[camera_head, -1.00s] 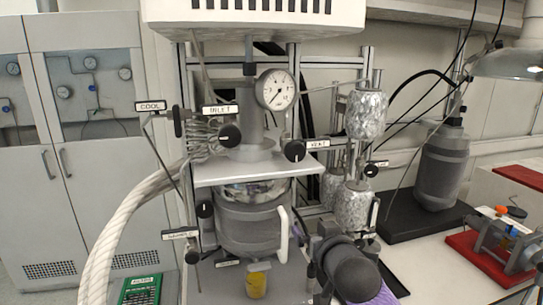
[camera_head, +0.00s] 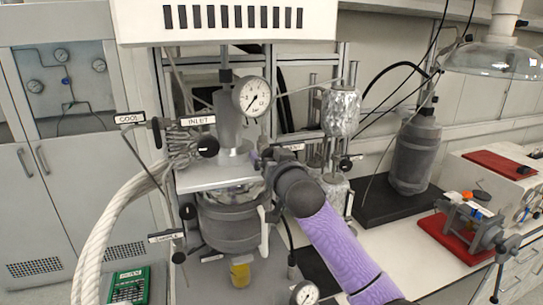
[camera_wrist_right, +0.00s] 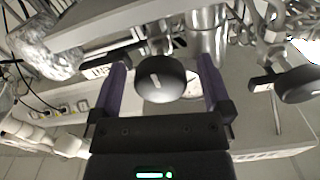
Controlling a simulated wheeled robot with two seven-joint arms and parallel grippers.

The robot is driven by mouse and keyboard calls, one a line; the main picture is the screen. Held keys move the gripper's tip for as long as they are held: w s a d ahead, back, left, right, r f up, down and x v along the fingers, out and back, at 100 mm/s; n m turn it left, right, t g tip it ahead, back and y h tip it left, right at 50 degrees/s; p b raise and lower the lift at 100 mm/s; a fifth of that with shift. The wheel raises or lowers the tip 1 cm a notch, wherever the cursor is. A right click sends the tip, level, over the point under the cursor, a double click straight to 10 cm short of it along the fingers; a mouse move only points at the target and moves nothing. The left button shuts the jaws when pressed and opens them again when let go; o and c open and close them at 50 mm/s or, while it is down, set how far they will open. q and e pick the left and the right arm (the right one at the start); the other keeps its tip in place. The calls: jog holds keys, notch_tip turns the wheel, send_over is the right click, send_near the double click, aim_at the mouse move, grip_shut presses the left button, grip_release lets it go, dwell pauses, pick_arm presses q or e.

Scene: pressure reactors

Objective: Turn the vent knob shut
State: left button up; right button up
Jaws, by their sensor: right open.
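The vent knob (camera_wrist_right: 161,79) is a round black knob with a white mark. In the right wrist view it sits between the two purple fingers of my right gripper (camera_wrist_right: 162,88). The fingers stand apart on either side of it, with visible gaps. My left gripper is not in view.
The pressure gauge (camera_head: 252,97) and the inlet knob (camera_head: 208,146) are close to the gripper. Foil-wrapped cylinders (camera_head: 340,112) stand to its right. A yellow-filled beaker (camera_head: 240,272) stands below the reactor. Another black knob (camera_wrist_right: 299,84) shows at the right wrist view's edge.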

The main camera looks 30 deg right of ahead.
jog(key=c, duration=1.3)
